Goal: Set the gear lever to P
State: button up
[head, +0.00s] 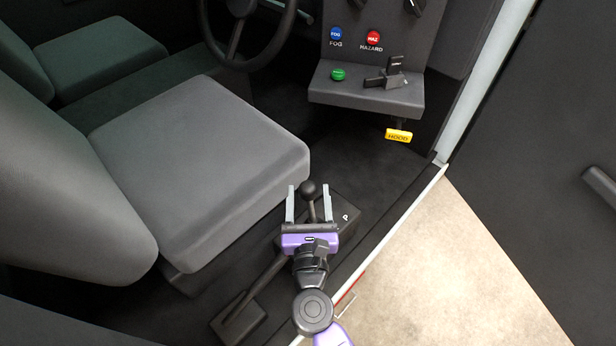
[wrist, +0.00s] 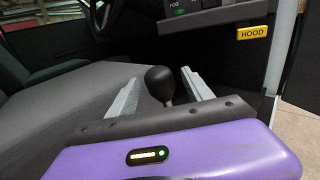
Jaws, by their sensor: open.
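The gear lever (head: 309,190) has a dark round knob on a short shaft and stands on a dark console beside the seat. Its knob (wrist: 160,82) also shows in the wrist view, between my two fingers. A white P mark (head: 346,217) is on the console to the right of the lever. My gripper (head: 309,188) is open, with one grey finger on each side of the knob and a gap on both sides. In the wrist view my gripper (wrist: 158,82) hides the lower part of the lever.
A grey seat (head: 200,165) is left of the lever. A long handbrake-like lever (head: 255,285) lies at lower left. A dashboard shelf (head: 365,95) with switches and a yellow HOOD handle (head: 398,135) is ahead. The open door (head: 560,180) stands at right.

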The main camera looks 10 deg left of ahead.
jog(key=w, duration=0.4)
jog(key=shift+w+a, duration=0.3)
jog(key=shift+w, duration=0.05)
grip_shut()
